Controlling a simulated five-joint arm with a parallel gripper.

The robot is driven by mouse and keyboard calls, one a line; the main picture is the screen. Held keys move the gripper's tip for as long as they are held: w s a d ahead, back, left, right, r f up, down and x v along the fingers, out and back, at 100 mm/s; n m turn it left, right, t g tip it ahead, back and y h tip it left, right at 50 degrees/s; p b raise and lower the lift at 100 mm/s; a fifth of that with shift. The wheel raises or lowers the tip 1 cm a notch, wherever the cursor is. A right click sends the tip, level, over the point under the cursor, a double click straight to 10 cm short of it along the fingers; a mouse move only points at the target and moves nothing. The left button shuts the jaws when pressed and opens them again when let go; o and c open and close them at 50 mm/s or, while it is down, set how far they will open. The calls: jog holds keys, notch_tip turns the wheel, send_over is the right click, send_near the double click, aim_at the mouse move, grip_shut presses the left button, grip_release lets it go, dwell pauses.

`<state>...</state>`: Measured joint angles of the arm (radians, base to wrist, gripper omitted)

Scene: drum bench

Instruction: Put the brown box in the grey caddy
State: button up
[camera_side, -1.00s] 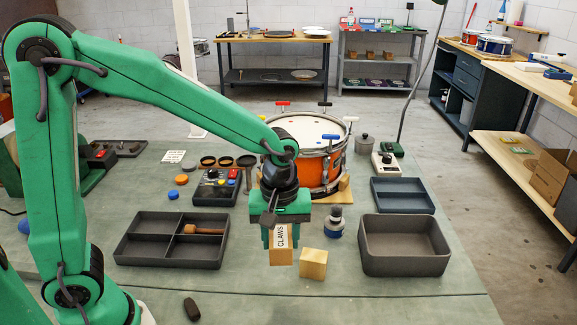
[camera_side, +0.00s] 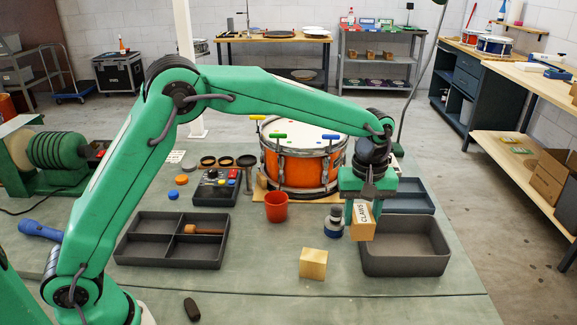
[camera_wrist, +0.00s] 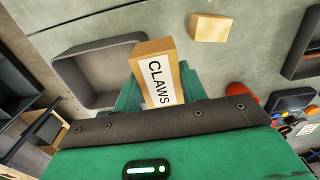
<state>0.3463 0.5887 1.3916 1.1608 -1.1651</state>
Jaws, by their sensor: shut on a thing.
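The brown box (camera_side: 362,220), labelled CLAWS, is held upright between the fingers of my gripper (camera_side: 362,203). It also shows in the wrist view (camera_wrist: 152,66), where my gripper (camera_wrist: 160,95) is shut on it. A deep, empty dark grey bin (camera_side: 405,266), which I take as the grey caddy, stands at the right. In the side view the box overlaps the bin's left rim and is raised above the table. In the wrist view the bin (camera_wrist: 85,92) lies left of the box. I cannot tell whether the box is over the rim or just beside it.
A plain wooden block (camera_side: 313,264) lies left of the bin. A blue and grey jar (camera_side: 334,222) and a red cup (camera_side: 276,206) stand near its left side. A blue-grey tray (camera_side: 418,193) is behind it. A divided tray (camera_side: 150,249) lies at left.

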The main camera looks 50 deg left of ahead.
jog(key=w+d+f, duration=0.2)
jog(key=w+d, duration=0.3)
jog(key=w, duration=0.2)
jog(key=shift+w+d, duration=0.25)
jog(key=shift+w, duration=0.15)
send_over(393, 249)
jog(key=s+d, duration=0.2)
jog(key=s, duration=0.2)
jog(key=shift+s+a+f, duration=0.1)
jog(key=shift+f, duration=2.4)
jog(key=shift+s+f, duration=0.1)
jog(key=shift+f, duration=2.4)
jog(key=shift+f, duration=0.15)
jog(key=o, duration=1)
notch_tip(393, 249, up, 12)
